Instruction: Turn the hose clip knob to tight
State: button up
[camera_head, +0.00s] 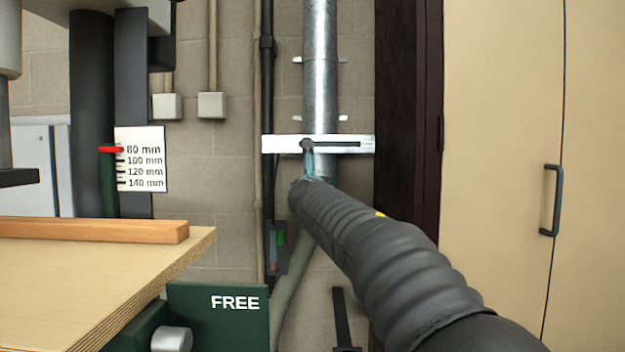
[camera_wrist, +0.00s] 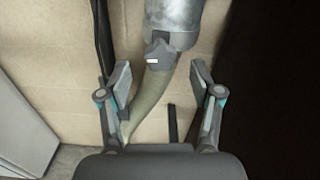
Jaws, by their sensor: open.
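The hose clip knob (camera_wrist: 158,53) shows in the wrist view as a dark grey lobed knob with a short white mark. It sits at the lower end of the metal pipe (camera_wrist: 173,15), where the greenish hose (camera_wrist: 150,95) begins. My gripper (camera_wrist: 160,72) is open, with one finger on each side of the hose below the knob in the picture. No contact with the knob shows. In the head view my sleeved arm hides the knob and most of my gripper (camera_head: 311,165); the hose (camera_head: 294,290) runs down behind it.
A slotted metal plate (camera_head: 282,144) crosses the pipe in the head view. A dark vertical post (camera_head: 408,90) and a tan cabinet (camera_head: 500,120) stand at the right. A wooden bench top (camera_head: 90,270) and a green block marked FREE (camera_head: 235,325) are at the lower left.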

jog(key=shift+w+p, duration=0.85)
jog(key=shift+w, duration=2)
jog(key=c, duration=1.2)
